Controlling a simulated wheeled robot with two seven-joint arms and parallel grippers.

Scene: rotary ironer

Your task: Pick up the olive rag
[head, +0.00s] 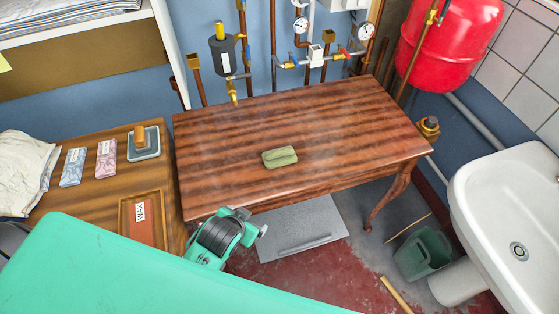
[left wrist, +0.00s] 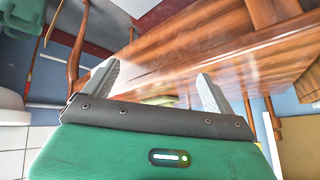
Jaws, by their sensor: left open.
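The olive rag (head: 280,157) is a small folded green cloth lying on the middle of the brown wooden table (head: 350,115). In the left wrist view a little of the rag (left wrist: 160,100) shows between the fingers, just above the dark edge of my gripper housing, which hides the rest. My left gripper (head: 251,221) is at the table's front edge, nearer than the rag and apart from it. Its two fingers (left wrist: 157,74) are spread wide with nothing between them. My right gripper is in neither view.
A side table at left holds a wax tray (head: 124,222), two small packs (head: 90,163), a block on a pad (head: 143,142) and white cloth (head: 22,172). Pipes and gauges (head: 305,60) stand behind the table. A sink (head: 510,200) and green bin (head: 423,253) are at right. The tabletop around the rag is clear.

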